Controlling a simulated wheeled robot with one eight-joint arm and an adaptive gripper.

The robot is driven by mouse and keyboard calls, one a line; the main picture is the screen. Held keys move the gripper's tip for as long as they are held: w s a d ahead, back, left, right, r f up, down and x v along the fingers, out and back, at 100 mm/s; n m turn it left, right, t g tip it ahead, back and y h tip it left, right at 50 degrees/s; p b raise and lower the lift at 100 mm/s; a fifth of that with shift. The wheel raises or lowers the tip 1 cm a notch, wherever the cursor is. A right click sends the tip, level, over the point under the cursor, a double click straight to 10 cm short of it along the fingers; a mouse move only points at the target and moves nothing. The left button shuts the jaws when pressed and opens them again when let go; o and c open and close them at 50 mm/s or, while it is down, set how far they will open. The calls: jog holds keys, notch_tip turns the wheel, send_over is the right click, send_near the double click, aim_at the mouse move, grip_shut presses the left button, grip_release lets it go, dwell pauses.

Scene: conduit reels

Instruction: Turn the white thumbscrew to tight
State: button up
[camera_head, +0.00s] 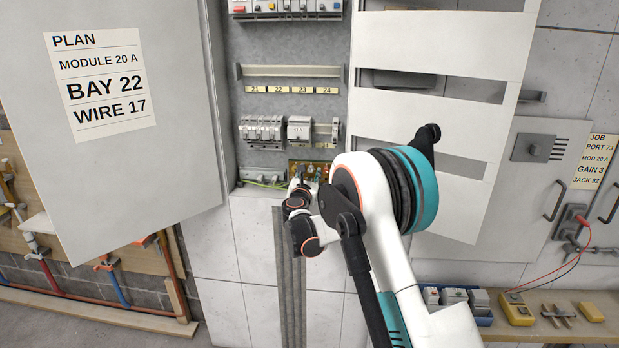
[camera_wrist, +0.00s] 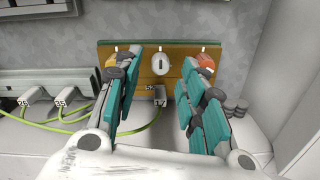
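The white thumbscrew (camera_wrist: 161,67) sits in the middle of a brown terminal board (camera_wrist: 147,82) on the grey back wall in the wrist view. A short white mark is just above it, and a dark spot shows on its face. My gripper (camera_wrist: 160,82) is open, with its teal fingers on the left and right of the thumbscrew and a gap on each side. I cannot tell how far the fingertips are from the board. In the head view the board (camera_head: 308,169) is low in the open cabinet, and my arm partly hides it; the thumbscrew cannot be made out there.
A yellow thumbscrew (camera_wrist: 111,60) and an orange thumbscrew (camera_wrist: 206,62) flank the white one, close to my fingers. Below it is a grey plug (camera_wrist: 160,94) with a green-yellow wire (camera_wrist: 141,129). More plugs (camera_wrist: 38,97) are at the left. The open cabinet door (camera_head: 130,190) stands left.

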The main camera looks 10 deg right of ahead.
aim_at(311, 169)
jog(key=shift+x, duration=1.1)
grip_shut()
